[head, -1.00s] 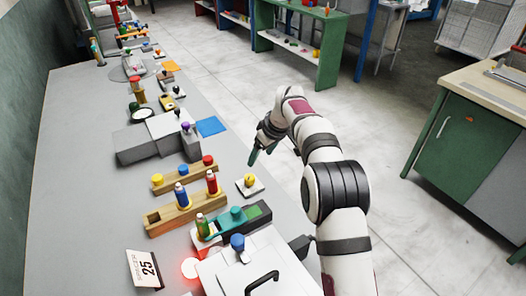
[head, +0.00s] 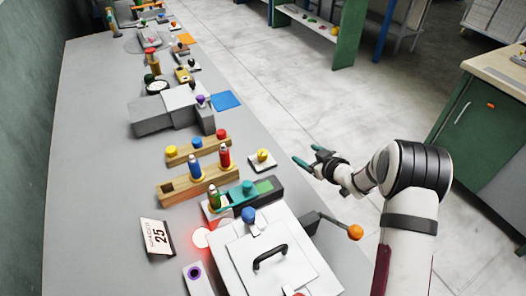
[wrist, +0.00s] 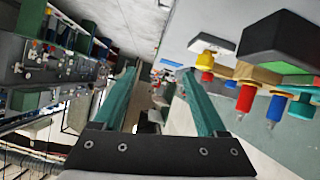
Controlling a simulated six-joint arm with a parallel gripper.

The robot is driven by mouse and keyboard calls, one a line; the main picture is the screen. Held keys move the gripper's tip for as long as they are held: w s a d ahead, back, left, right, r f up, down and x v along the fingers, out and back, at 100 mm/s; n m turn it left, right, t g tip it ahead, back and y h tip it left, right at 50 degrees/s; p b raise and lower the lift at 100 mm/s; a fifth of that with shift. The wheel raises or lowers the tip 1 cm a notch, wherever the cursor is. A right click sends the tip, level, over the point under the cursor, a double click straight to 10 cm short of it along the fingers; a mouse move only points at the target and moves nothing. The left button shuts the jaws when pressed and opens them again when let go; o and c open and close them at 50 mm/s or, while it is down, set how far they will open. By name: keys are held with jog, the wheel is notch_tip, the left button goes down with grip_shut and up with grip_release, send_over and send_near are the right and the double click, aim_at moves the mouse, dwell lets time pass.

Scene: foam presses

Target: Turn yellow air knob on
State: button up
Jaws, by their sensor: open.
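The yellow knob (head: 262,155) sits on a small white plate near the bench's right edge. My gripper (head: 306,156) is open and empty, off the bench edge to the right of the knob and apart from it. In the wrist view my two teal fingers (wrist: 158,73) are spread with nothing between them. A yellow knob under a white plate (wrist: 212,43) shows to the right of the fingers there, with the bench appearing tilted. Another yellow knob (head: 171,152) is on a wooden block, left of a red one.
Wooden racks with a blue bottle (head: 196,170) and a red bottle (head: 225,156) stand left of the knob. A green-and-black block (head: 262,187) and a white press with a black handle (head: 270,256) are nearer. An orange-ended lever (head: 355,232) juts past the bench edge.

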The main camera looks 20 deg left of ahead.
aim_at(265, 154)
jog(key=s+a+g+y, duration=0.2)
jog(key=s+a+y, duration=0.1)
jog(key=s, duration=0.3)
jog(key=shift+n, duration=0.3)
jog(key=x, duration=1.5)
jog(key=shift+w+a, duration=0.1)
jog(key=shift+w, duration=0.2)
jog(key=shift+c, duration=0.2)
